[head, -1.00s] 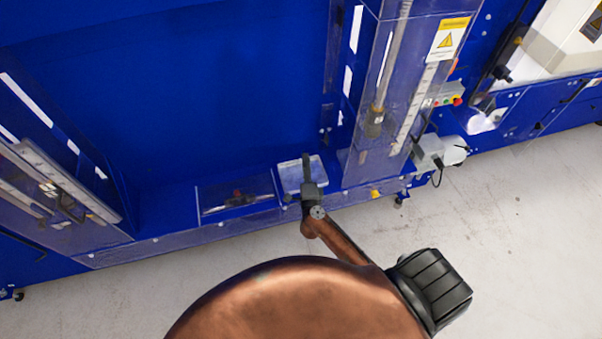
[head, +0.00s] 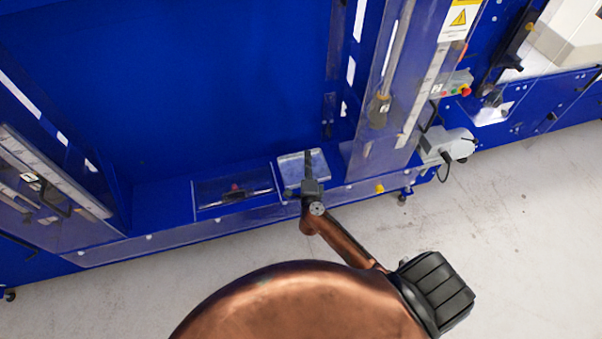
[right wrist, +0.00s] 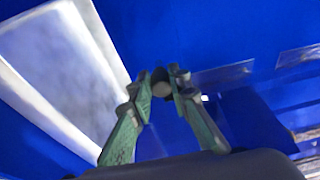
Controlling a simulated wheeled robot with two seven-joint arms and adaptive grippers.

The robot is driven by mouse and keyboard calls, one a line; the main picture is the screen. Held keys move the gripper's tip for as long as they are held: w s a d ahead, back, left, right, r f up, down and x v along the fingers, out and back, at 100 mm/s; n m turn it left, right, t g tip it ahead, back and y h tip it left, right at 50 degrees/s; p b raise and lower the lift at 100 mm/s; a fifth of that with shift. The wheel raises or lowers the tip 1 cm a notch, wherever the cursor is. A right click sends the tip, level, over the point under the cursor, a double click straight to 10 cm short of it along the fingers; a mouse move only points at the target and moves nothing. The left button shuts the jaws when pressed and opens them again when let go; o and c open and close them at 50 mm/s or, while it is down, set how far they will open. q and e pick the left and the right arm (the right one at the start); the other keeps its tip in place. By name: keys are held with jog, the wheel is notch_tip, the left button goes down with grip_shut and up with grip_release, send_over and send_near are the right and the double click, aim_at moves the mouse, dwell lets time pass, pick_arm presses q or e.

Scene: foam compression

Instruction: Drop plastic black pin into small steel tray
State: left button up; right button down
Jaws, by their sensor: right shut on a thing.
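The small steel tray (head: 290,173) is a pale, shallow square tray on the blue machine's front ledge, right of centre in the head view. Its pale rim also fills the left side of the right wrist view (right wrist: 35,99). My right gripper (head: 308,158) reaches over the tray in the head view and partly covers it. In the right wrist view its greenish fingers (right wrist: 160,80) are shut on a small dark rounded end of the black pin (right wrist: 160,83), with the tray left of the fingers. The rest of the pin is hidden. My left gripper is not in view.
A clear-walled recess (head: 232,192) with a dark and red part lies left of the tray. A transparent guarded column (head: 385,120) stands close on the right. A tall blue panel (head: 180,80) rises behind. Grey floor is open in front.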

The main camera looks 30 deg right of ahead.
jog(key=c, duration=1.7)
grip_release()
jog(key=shift+c, duration=0.2)
jog(key=shift+s+a, duration=0.1)
jog(key=shift+s, duration=0.05)
jog(key=v, duration=1.1)
jog(key=shift+s, duration=0.35)
jog(key=shift+a+f, duration=0.1)
jog(key=shift+a, duration=0.1)
